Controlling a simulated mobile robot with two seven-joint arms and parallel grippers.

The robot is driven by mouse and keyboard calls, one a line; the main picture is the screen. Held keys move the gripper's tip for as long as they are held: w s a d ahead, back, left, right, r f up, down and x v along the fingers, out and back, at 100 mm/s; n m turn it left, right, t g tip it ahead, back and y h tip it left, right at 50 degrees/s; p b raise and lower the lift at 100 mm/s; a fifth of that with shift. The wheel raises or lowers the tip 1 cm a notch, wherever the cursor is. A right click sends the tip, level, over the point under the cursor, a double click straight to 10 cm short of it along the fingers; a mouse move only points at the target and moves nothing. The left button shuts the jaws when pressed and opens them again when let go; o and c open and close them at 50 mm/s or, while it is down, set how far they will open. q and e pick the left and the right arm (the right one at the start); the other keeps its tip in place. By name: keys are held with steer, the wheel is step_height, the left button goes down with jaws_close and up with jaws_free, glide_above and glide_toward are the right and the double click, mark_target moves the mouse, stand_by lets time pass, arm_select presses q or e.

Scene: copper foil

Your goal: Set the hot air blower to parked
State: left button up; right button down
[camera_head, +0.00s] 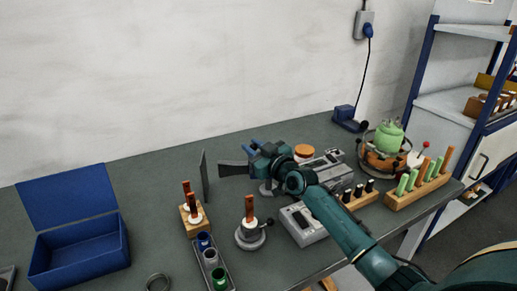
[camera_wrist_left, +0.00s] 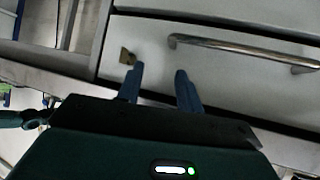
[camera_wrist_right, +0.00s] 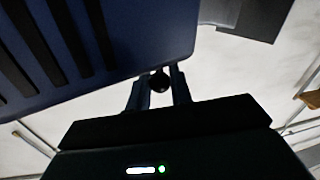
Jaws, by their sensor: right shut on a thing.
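The hot air blower shows in the head view as a dark flared nozzle (camera_head: 235,170) pointing left, over a grey foot on the bench. My right gripper (camera_head: 255,150) covers much of its body. In the right wrist view a blue slotted housing (camera_wrist_right: 95,45), apparently the blower's body, fills the upper left. There my right gripper (camera_wrist_right: 160,90) is shut on a small black knob (camera_wrist_right: 159,82) just below the housing. My left gripper (camera_wrist_left: 157,85) is open and empty, in front of a pale drawer front. It is not identifiable in the head view.
A grey upright plate (camera_head: 205,176) stands left of the nozzle. A wooden block with copper-coloured rods (camera_head: 186,190), a cup rack (camera_head: 210,256) and an open blue box (camera_head: 78,258) lie further left.

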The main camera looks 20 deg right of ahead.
steer(key=shift+d+f, duration=0.1)
steer(key=c, duration=1.4)
jaws_free()
steer(key=shift+c, duration=0.2)
steer(key=shift+o, duration=0.7)
steer(key=v, duration=1.3)
steer(key=shift+s, duration=0.1)
